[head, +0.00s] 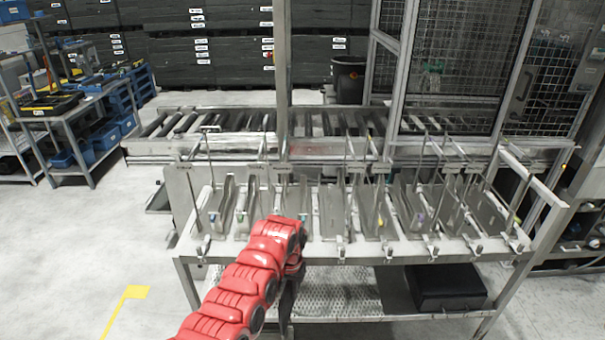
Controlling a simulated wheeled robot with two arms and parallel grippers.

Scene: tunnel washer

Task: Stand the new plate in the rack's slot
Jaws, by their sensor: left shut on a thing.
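The rack is a row of upright grey plates and thin metal rods standing on a light metal bench (380,247). One plate (226,203) stands left of my arm, and another plate (332,208) stands to its right. My red left arm reaches up from the bottom to the bench's front edge. My left gripper (292,268) is at the arm's far end, mostly hidden by the wrist. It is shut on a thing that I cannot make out. I cannot tell the new plate or its slot apart here. My right gripper is out of view.
A roller conveyor (240,123) runs behind the rack. A metal post (282,80) and a mesh cage (460,70) rise there. Under the bench are a perforated shelf (345,300) and a black box (446,288). The floor (90,230) at left is clear.

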